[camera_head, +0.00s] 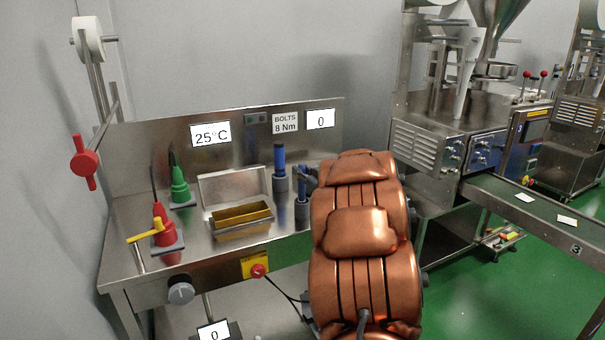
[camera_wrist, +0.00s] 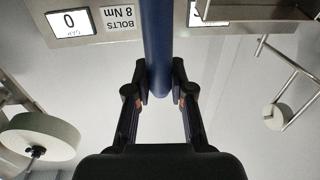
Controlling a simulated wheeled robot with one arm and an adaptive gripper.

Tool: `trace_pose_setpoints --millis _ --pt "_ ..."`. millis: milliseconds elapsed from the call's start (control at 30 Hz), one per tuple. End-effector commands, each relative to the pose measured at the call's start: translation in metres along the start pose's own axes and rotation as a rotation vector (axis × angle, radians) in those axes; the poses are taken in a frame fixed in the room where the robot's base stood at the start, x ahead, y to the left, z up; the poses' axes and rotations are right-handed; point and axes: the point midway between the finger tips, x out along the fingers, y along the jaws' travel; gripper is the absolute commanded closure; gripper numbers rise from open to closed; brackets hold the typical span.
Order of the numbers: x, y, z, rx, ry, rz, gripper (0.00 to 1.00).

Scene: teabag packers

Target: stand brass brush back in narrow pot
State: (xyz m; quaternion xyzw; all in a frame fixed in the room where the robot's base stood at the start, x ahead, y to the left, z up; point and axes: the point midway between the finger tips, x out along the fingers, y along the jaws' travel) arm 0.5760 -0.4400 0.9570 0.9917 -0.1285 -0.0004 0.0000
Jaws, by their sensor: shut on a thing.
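My gripper (camera_wrist: 160,98) is shut on a blue, rod-like handle (camera_wrist: 157,40), which I take to be the brush's. In the wrist view the handle runs out of the top edge, so its far end and any brass bristles are out of sight. In the head view my gripper (camera_head: 310,179) is at the blue handle (camera_head: 301,184), directly above a narrow dark grey pot (camera_head: 302,216). The handle looks upright; I cannot tell how deep it sits in the pot.
An open metal box (camera_head: 242,232) with a yellowish interior lies left of the pots. Green (camera_head: 180,188) and red (camera_head: 162,228) cone-shaped items stand farther left. A steel back panel (camera_head: 160,140) rises behind the bench. My copper-coloured arm covers the bench's right end.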

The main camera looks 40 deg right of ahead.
Motion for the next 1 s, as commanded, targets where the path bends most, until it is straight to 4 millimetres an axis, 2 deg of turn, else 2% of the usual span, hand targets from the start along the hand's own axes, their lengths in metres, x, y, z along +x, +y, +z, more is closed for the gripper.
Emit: trace_pose_setpoints --millis 333,367,600,1000 --pt "0.0001 -0.0001 0.0028 0.000 0.001 -0.001 1.00" --pt "0.0000 -0.0001 0.0026 0.000 0.001 -0.001 0.76" --pt "0.0000 0.0000 0.0023 0.000 0.001 0.000 0.53" --pt "-0.0043 0.0007 -0.0009 0.001 0.001 0.001 0.53"
